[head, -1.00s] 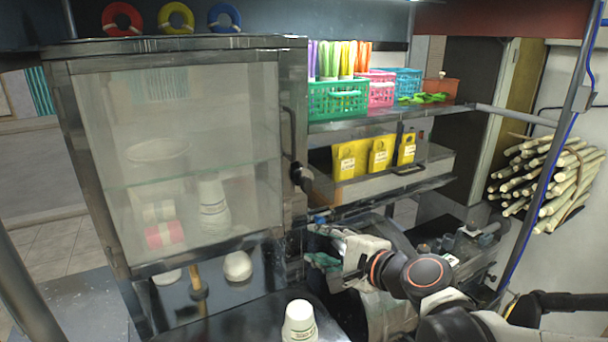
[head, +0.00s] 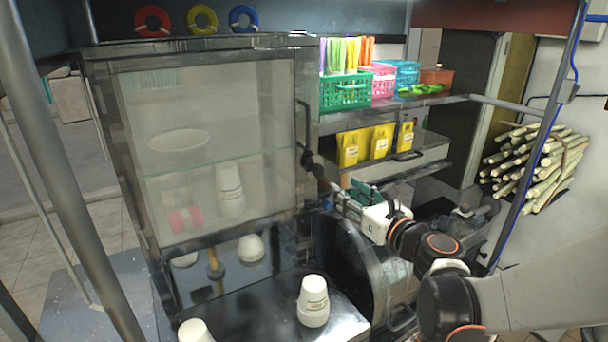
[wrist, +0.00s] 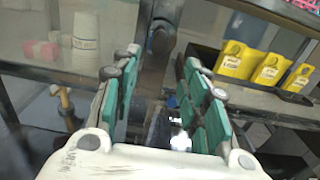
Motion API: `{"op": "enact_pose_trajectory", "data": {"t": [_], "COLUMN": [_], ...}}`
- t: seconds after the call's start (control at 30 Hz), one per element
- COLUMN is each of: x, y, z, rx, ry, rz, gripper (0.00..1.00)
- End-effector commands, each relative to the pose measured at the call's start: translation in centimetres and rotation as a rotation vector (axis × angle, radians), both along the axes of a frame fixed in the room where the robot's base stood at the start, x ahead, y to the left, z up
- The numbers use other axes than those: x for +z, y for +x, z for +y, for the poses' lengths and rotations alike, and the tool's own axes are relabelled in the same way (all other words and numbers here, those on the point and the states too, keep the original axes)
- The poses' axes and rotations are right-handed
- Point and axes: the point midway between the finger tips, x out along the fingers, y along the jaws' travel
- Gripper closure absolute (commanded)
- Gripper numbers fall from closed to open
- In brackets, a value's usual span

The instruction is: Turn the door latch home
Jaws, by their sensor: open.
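The glass door (head: 215,150) of the metal cabinet stands at the left in the head view and looks closed or nearly so. A dark latch (head: 309,160) with a round hub sits at the door's right edge, below a thin upright handle bar. In the wrist view the latch hub (wrist: 161,38) shows beyond the fingers, near the top middle. My gripper (head: 346,194) is open and empty, a little right of and below the latch. In the wrist view its green-padded fingers (wrist: 162,72) are spread on either side of the latch's line, with the latch apart from them.
A shelf with yellow packets (head: 380,143) and a green basket (head: 345,93) lies right of the cabinet. White cups (head: 313,300) stand on the dark counter below. A metal drum (head: 368,275) sits under my gripper. A sugarcane bundle (head: 535,165) hangs at the far right.

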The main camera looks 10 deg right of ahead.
Motion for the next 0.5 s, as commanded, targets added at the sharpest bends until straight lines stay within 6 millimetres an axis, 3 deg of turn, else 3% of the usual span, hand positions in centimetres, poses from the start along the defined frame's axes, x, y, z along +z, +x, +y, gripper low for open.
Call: {"op": "enact_pose_trajectory", "data": {"t": [0.3,0.5], "x": [-0.1,-0.1], "y": [6.0,9.1], "z": [2.1,3.1], "rx": [0.004,0.002], "ry": [-0.003,-0.003], "rz": [0.0,0.0], "gripper": [0.59,0.59]}}
